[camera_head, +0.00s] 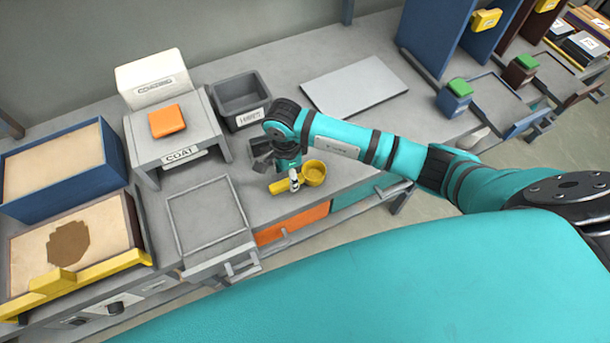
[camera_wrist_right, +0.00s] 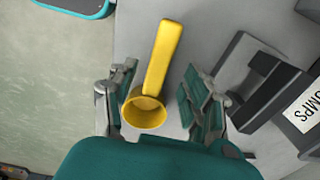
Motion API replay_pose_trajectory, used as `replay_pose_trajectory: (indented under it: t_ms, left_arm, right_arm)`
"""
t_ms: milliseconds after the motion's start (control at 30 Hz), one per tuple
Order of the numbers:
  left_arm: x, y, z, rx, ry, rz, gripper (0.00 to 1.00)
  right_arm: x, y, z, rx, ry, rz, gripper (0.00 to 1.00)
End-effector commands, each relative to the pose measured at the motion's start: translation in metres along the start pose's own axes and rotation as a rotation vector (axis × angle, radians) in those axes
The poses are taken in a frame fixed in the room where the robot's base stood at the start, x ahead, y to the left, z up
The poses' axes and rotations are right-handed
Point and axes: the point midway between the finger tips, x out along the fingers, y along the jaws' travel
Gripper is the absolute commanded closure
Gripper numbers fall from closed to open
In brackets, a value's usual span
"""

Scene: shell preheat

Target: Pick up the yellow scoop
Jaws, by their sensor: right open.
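The yellow scoop (camera_head: 314,174) lies on the grey bench near its front edge, its cup to the right and its handle to the left. In the right wrist view the scoop (camera_wrist_right: 163,58) has its cup near my palm and its handle pointing away. My right gripper (camera_head: 292,178) is down over the scoop. In the wrist view my right gripper (camera_wrist_right: 158,102) is open, with one finger on each side of the scoop and visible gaps between. Part of the scoop is hidden behind the gripper in the head view. My left gripper is not in view.
A grey bin (camera_head: 243,97) stands behind the gripper. A grey stand labelled COAT (camera_head: 185,138) with an orange block (camera_head: 167,120) is to the left. A flat grey plate (camera_head: 353,82) lies further back. Orange and teal drawer fronts (camera_head: 293,222) sit below the bench edge.

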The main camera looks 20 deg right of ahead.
Motion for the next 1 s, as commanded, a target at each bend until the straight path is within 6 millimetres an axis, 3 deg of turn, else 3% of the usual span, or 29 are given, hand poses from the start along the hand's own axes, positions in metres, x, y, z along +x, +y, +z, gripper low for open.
replay_pose_trajectory:
  t_ms: [100,233,533,900,1000]
  left_arm:
    - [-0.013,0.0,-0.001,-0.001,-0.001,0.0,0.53]
    - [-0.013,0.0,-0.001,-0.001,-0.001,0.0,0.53]
    - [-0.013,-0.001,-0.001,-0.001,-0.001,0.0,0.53]
    - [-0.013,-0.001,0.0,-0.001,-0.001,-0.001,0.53]
    - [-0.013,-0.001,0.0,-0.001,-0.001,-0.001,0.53]
  right_arm:
    - [0.016,0.005,-0.007,0.004,0.001,0.007,0.5]
    - [0.033,0.003,-0.005,0.003,0.0,0.003,0.5]
    - [0.038,0.002,-0.006,0.001,0.0,0.0,0.5]
    - [0.038,0.002,-0.006,0.001,0.0,0.0,0.98]
    - [0.038,0.002,-0.006,0.001,0.0,0.0,1.0]
